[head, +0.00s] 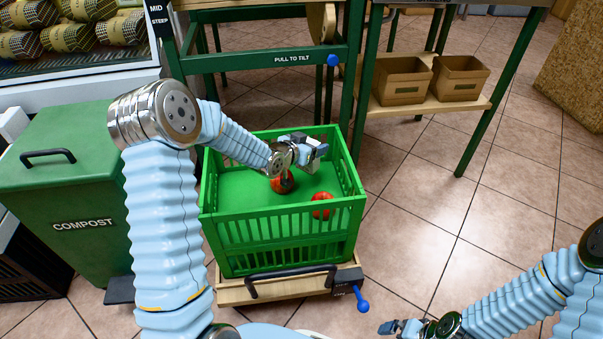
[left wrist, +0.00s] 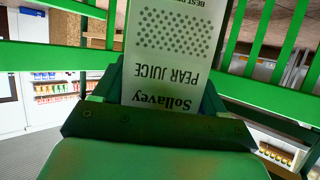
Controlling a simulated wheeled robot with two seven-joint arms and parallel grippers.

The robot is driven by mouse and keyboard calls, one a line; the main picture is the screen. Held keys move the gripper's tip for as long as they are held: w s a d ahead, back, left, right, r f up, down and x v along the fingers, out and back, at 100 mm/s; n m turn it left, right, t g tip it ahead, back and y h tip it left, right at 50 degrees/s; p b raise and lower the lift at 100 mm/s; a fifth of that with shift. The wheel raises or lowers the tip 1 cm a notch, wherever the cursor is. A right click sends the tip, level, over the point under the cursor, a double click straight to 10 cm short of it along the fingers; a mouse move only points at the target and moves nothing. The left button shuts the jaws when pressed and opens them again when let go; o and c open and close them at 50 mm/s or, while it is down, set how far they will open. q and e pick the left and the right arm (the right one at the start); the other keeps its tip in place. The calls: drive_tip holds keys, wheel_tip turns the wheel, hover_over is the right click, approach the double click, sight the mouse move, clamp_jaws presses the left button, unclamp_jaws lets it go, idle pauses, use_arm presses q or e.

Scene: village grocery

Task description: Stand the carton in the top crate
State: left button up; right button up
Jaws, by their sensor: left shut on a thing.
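The carton (left wrist: 172,50) is pale with grey dots and reads "Sollavey PEAR JUICE", its print upside down in the left wrist view. My left gripper (head: 308,150) is shut on it. In the head view the gripper is over the far right part of the green top crate (head: 285,211), near its rim. The carton is mostly hidden there by the gripper, and I cannot tell whether it touches the crate floor. Green crate bars also show in the left wrist view (left wrist: 270,92). My right gripper (head: 402,328) is at the bottom edge, its jaws unclear.
Two red round items, one (head: 321,205) near the front right and one (head: 283,184) under my left wrist, lie in the crate. The crate stands on a wooden base (head: 235,292). A green compost bin (head: 70,195) is left. Open tiled floor (head: 440,220) is right.

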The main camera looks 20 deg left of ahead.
use_arm(q)
drive_tip(key=shift+f, duration=2.75)
drive_tip(key=shift+f+b, duration=0.15)
drive_tip(key=shift+b, duration=0.25)
drive_tip(key=o, duration=1.2)
drive_tip(key=shift+o, duration=0.2)
drive_tip(key=shift+r, duration=0.25)
drive_tip(key=v, duration=1.2)
drive_tip(key=shift+f+p, duration=0.15)
drive_tip(key=shift+p, duration=0.3)
drive_tip(key=shift+s, duration=0.1)
